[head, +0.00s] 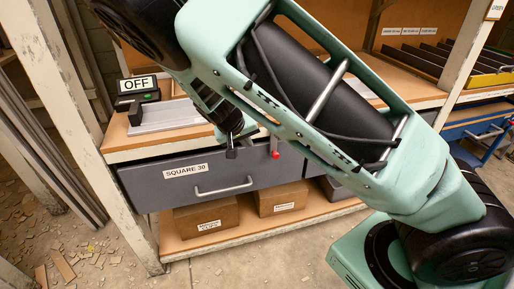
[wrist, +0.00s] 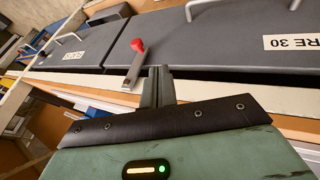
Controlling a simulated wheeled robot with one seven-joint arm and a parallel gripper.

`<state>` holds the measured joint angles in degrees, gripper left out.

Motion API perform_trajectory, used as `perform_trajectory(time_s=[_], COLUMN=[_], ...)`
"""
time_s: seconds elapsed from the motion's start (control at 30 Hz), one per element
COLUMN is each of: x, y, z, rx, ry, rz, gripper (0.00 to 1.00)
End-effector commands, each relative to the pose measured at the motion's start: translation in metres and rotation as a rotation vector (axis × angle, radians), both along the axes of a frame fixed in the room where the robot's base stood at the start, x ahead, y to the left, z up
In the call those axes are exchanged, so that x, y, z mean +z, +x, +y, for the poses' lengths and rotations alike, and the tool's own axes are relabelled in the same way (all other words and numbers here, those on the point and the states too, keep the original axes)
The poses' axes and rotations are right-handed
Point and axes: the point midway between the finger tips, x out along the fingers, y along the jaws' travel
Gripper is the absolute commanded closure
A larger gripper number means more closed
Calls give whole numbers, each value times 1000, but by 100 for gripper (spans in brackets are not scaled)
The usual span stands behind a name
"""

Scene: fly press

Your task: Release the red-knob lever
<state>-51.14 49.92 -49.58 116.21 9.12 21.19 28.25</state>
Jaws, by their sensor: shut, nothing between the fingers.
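The red-knob lever is a short grey metal lever (head: 274,143) with a red knob (head: 276,155) at its lower end. It sits at the front edge of the bench, over the right part of the grey drawer labelled SQUARE 30 (head: 236,181). In the wrist view the lever (wrist: 133,71) and its red knob (wrist: 138,45) stand just left of my fingers. My gripper (head: 231,152) is shut and empty, left of the lever in the head view. The fingertips also show in the wrist view (wrist: 158,76). A small gap seems to separate them from the lever.
A box with an OFF sign (head: 138,85) and a light grey plate (head: 165,116) are on the bench. The drawer handle (head: 224,188) sticks out below my gripper. Cardboard boxes (head: 206,217) fill the lower shelf. A post (head: 75,110) stands at left.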

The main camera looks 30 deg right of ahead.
Motion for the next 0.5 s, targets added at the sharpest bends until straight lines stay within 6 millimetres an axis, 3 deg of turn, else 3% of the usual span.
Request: perform_trajectory(time_s=[0.5], x=[-81], y=[18], z=[-52], rx=[-6], ry=[0], rz=[3], gripper=[100])
